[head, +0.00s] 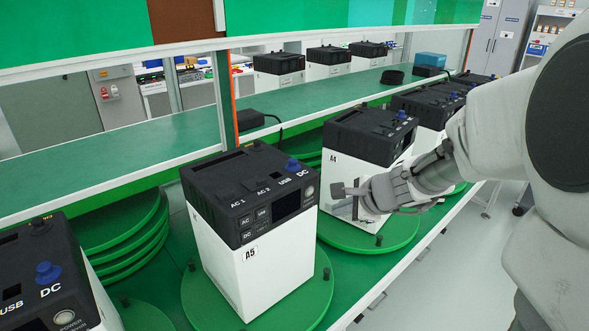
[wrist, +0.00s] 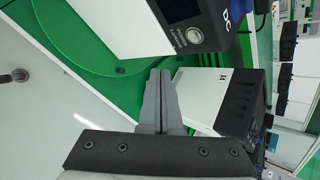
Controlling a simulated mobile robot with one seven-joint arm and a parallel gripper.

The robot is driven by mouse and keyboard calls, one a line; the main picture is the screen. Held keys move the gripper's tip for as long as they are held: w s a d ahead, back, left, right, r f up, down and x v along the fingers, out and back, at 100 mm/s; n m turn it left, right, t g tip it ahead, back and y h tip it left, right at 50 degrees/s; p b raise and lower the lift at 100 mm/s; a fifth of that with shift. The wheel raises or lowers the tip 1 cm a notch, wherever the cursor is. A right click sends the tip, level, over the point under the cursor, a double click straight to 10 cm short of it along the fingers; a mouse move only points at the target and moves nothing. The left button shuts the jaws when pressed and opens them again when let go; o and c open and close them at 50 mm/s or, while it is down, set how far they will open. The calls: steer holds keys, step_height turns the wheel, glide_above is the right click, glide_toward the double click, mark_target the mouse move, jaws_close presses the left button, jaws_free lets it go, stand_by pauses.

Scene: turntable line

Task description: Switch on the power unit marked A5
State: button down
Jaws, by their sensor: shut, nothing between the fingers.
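The power unit marked A5 (head: 262,272) is a white box with a black top, standing on a green round turntable (head: 322,292). Its front has a dark screen (head: 287,207) and a round grey power button (head: 309,191). A blue knob (head: 292,165) sits on top by the DC marking. In the wrist view its power button (wrist: 195,36) shows at the upper right, beyond my fingertips. My gripper (head: 338,190) is shut and empty, just right of the A5 button and apart from it. It also shows in the wrist view (wrist: 159,75).
The unit marked A4 (head: 340,172) stands close behind my gripper on its own turntable. Another unit (head: 55,275) is at the left edge, and more stand farther back. A green shelf (head: 110,150) runs behind the line. The floor at the right (head: 460,270) is clear.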

mark_target(309, 198)
steer(key=shift+w+a+p, duration=0.25)
steer(key=shift+w+a, duration=0.6)
steer(key=shift+w, duration=0.3)
steer(key=shift+w+a+p, duration=0.25)
steer(key=shift+w+a, duration=0.55)
steer(key=shift+w, duration=0.35)
steer(key=shift+w+a, duration=0.1)
steer(key=shift+w+a, duration=0.2)
steer(key=shift+w, duration=0.05)
steer(key=shift+w+a, duration=0.15)
steer(key=shift+w, duration=0.1)
stand_by(0.9)
stand_by(0.4)
steer(key=shift+s+d+b, duration=0.3)
steer(key=shift+s+d, duration=0.1)
steer(key=shift+s, duration=0.2)
steer(key=shift+s+d, duration=0.1)
steer(key=s+d, duration=0.1)
steer(key=s, duration=0.1)
steer(key=s+d+b, duration=0.1)
steer(key=s, duration=0.1)
steer(key=shift+d+b, duration=0.3)
steer(key=shift+d, duration=0.1)
